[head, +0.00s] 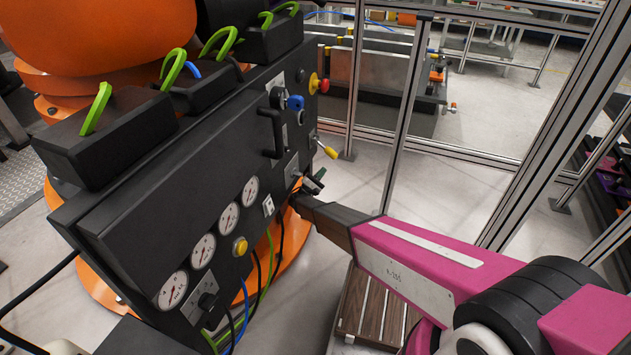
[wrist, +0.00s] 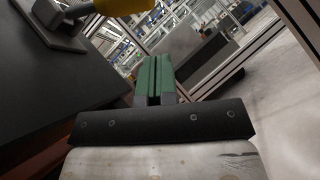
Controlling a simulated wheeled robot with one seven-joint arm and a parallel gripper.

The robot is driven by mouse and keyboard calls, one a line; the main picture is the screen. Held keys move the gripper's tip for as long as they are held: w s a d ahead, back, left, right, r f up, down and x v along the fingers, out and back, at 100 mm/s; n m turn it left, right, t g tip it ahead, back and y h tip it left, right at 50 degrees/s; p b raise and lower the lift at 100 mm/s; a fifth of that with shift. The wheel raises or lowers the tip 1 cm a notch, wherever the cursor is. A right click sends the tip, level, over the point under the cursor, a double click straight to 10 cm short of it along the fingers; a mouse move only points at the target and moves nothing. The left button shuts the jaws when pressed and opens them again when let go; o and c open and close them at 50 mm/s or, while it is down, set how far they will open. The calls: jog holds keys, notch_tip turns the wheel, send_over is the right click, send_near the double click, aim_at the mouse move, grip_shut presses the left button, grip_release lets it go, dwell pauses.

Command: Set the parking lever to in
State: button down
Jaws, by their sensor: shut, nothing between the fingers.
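A lever with a yellow grip (head: 327,150) sticks out from the right part of the black panel. In the wrist view a yellow grip (wrist: 120,5) is cut off by the top edge, with a grey mounting plate (wrist: 58,28) at upper left. I cannot read a label marking it as the parking lever. In the head view my gripper is small and partly hidden near the panel's lower right, below the yellow lever.
The panel (head: 140,215) also carries a blue-knobbed lever (head: 295,103), a red emergency button (head: 323,86), a black handle (head: 270,132), gauges (head: 203,251) and a yellow button (head: 240,246). Cables hang below. A metal-framed fence (head: 398,120) stands behind, with open floor before it.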

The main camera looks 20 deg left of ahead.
aim_at(328, 151)
jog(key=shift+w+d+r, duration=0.25)
jog(key=shift+d+r, duration=0.55)
jog(key=shift+r, duration=0.25)
jog(key=shift+w+d+r, duration=0.2)
jog(key=shift+d+r, duration=0.55)
jog(key=shift+r, duration=0.3)
jog(key=shift+d, duration=0.1)
